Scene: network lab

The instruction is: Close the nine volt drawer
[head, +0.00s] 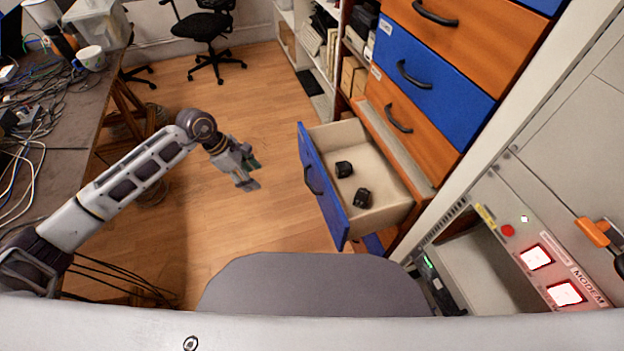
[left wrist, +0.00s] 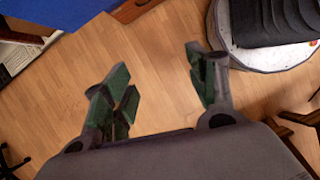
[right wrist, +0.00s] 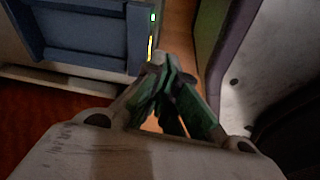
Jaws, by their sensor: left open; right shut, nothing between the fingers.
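An open drawer (head: 394,181) with a blue front (head: 322,188) and a black handle (head: 312,180) sticks out of the cabinet in the head view. Two small black blocks (head: 362,198) lie inside it. I cannot read a label on it. My left gripper (head: 250,170) is open and empty, to the left of the blue front and apart from it. In the left wrist view its green-padded fingers (left wrist: 165,95) are spread above the wooden floor. My right gripper (right wrist: 165,75) shows only in the right wrist view, shut and empty.
Closed orange and blue drawers (head: 430,75) rise above the open one. A cable-strewn desk (head: 55,130) stands at the left and an office chair (head: 208,28) at the back. A panel with lit red-edged buttons (head: 536,257) is at the right. Floor (head: 245,100) around my left gripper is clear.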

